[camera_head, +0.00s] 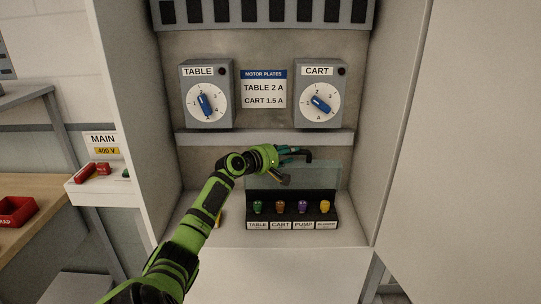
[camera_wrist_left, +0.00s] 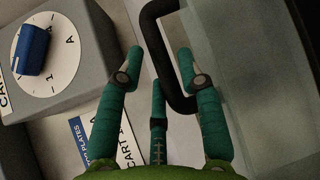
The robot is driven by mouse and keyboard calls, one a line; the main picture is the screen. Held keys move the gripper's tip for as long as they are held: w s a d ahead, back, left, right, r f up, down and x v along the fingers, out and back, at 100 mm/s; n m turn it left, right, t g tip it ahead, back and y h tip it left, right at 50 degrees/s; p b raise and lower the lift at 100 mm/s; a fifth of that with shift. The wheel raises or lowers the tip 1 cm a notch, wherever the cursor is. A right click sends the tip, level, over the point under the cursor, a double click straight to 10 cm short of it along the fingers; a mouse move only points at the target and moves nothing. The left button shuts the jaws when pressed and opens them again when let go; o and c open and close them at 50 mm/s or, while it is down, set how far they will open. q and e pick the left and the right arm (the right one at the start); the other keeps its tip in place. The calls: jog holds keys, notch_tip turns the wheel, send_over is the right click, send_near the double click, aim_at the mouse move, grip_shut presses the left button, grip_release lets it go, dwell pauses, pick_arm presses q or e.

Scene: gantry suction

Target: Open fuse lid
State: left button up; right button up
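The fuse lid (camera_head: 318,176) is a clear greenish panel at the back of the black fuse box (camera_head: 333,217). It looks raised, standing upright behind several coloured fuses, which show uncovered. In the left wrist view the lid (camera_wrist_left: 250,80) fills the right side, with a black loop handle (camera_wrist_left: 150,40) at its edge. My left gripper (camera_head: 291,165) is at the lid's upper left. In the wrist view its fingers (camera_wrist_left: 158,70) are spread, with the handle's bar between them and one finger inside the loop. I cannot tell whether they touch it. My right gripper is out of view.
The TABLE dial box (camera_head: 222,118) and CART dial box (camera_head: 338,118) hang above, with a motor plates sign (camera_head: 263,88) between them. A grey ledge (camera_head: 215,138) runs below them. Cabinet walls close in both sides. A red tray (camera_head: 14,211) lies on the bench at left.

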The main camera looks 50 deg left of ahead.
pick_arm(q)
jog(key=a+v, duration=0.1)
jog(key=v, duration=0.9)
jog(key=shift+d, duration=0.35)
